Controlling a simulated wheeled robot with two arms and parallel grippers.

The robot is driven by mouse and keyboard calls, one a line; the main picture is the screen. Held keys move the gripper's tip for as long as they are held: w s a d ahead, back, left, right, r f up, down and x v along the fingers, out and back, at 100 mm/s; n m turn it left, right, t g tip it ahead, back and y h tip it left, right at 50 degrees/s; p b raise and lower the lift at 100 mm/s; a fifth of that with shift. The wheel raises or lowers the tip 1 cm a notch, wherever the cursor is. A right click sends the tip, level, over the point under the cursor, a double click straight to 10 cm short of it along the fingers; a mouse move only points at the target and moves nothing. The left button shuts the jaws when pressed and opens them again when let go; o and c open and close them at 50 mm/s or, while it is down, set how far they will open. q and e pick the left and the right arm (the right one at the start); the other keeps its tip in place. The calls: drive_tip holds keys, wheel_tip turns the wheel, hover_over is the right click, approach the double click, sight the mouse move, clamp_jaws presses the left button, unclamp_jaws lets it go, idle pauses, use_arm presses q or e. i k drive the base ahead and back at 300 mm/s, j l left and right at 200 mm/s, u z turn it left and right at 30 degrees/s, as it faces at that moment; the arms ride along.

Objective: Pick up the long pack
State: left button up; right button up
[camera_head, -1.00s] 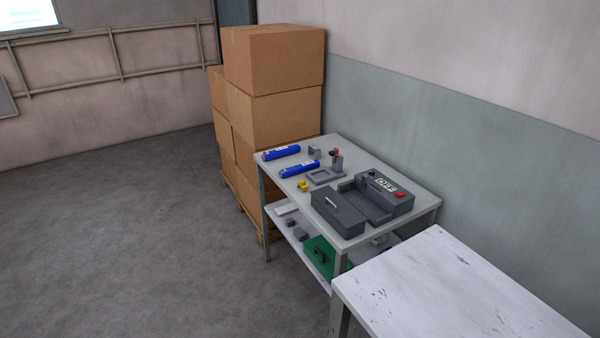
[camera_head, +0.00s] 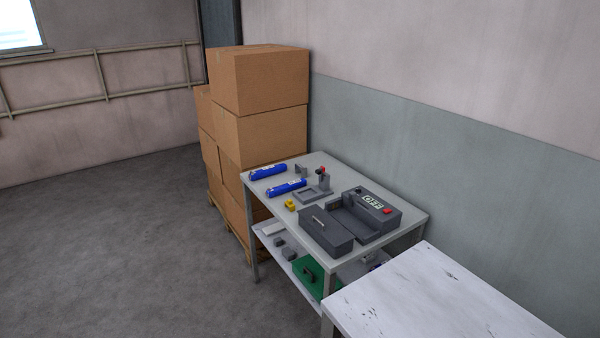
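Two blue packs lie on the grey table (camera_head: 400,222) near its far left corner. The back blue pack (camera_head: 267,172) lies close to the far edge. The front blue pack (camera_head: 287,188) lies just nearer and to the right, apart from it. Both are long and slim with pale labels; the back one looks about as long as the front one, so I cannot tell surely which is the long pack. Neither of my grippers is in view.
A dark grey housing (camera_head: 382,213) with an OFF display, a grey fixture (camera_head: 312,193) and a yellow part (camera_head: 290,205) share the table. A green case (camera_head: 304,272) is on the lower shelf. Stacked boxes (camera_head: 262,80) stand behind; a white worktop (camera_head: 440,300) is nearest. Floor at left is clear.

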sight(276, 190)
drive_tip(key=i+j+z, duration=0.1)
drive_tip(key=j, duration=0.25)
drive_tip(key=i+j+z, duration=0.1)
drive_tip(key=j, duration=0.25)
drive_tip(key=i+j, duration=0.2)
drive_tip(key=j, duration=0.15)
drive_tip(key=i+j+z, duration=0.15)
drive_tip(key=j, duration=0.2)
drive_tip(key=i+j+z, duration=0.1)
drive_tip(key=j, duration=0.25)
